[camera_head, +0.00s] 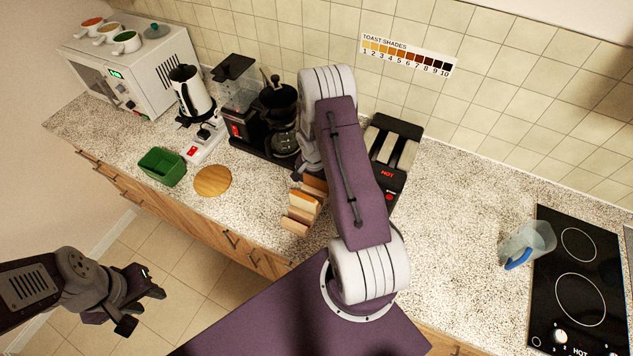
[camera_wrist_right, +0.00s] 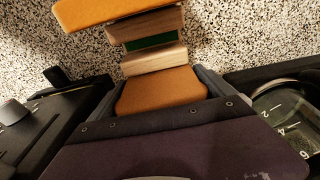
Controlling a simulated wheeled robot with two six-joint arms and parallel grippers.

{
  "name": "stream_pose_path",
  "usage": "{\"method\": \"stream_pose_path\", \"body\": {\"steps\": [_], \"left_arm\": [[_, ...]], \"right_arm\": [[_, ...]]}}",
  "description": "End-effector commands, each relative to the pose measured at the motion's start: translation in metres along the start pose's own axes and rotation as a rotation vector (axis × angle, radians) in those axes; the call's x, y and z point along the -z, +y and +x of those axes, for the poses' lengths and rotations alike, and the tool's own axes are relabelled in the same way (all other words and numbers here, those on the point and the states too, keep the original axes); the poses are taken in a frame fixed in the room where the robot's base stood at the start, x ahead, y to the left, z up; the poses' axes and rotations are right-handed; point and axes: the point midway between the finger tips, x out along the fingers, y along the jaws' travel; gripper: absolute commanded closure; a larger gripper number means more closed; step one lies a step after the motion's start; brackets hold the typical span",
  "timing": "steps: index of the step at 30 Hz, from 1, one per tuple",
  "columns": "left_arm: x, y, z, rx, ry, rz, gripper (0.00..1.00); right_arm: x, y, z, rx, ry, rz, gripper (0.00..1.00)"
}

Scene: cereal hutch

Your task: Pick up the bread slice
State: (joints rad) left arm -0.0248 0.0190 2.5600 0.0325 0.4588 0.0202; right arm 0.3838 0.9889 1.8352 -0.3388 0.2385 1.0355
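A tan bread slice (camera_wrist_right: 162,91) lies between the fingers of my right gripper (camera_wrist_right: 160,95) in the right wrist view. The fingers stand close along both sides of the slice; whether they press on it cannot be told. A wooden rack (camera_wrist_right: 155,59) with a green strip is just beyond. Another slice (camera_wrist_right: 110,10) is at its far end. My left gripper (camera_head: 146,303) is open and empty, low in front of the cabinets.
A black toaster (camera_head: 402,130) stands right of my right arm, and a coffee maker (camera_head: 284,138) left of it. A green bin (camera_head: 162,167) and round wooden board (camera_head: 212,180) lie further left. Clear counter lies toward the blue-handled jug (camera_head: 527,243) and hob (camera_head: 580,300).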

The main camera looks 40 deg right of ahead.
Motion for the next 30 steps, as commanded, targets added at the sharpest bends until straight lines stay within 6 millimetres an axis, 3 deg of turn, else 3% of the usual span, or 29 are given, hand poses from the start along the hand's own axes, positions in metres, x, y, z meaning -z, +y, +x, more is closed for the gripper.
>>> {"method": "stream_pose_path", "body": {"steps": [14,25,30], "left_arm": [[0.000,0.000,0.002,0.000,0.000,0.000,0.64],[-0.002,0.000,0.017,0.000,0.000,0.000,0.64],[-0.002,0.000,0.019,0.000,0.000,0.000,0.64]], "right_arm": [[0.002,-0.001,-0.009,0.001,0.002,0.000,0.27],[0.010,-0.001,-0.074,0.003,0.003,0.001,0.27],[0.012,0.000,-0.094,0.001,0.001,0.000,0.27]]}}
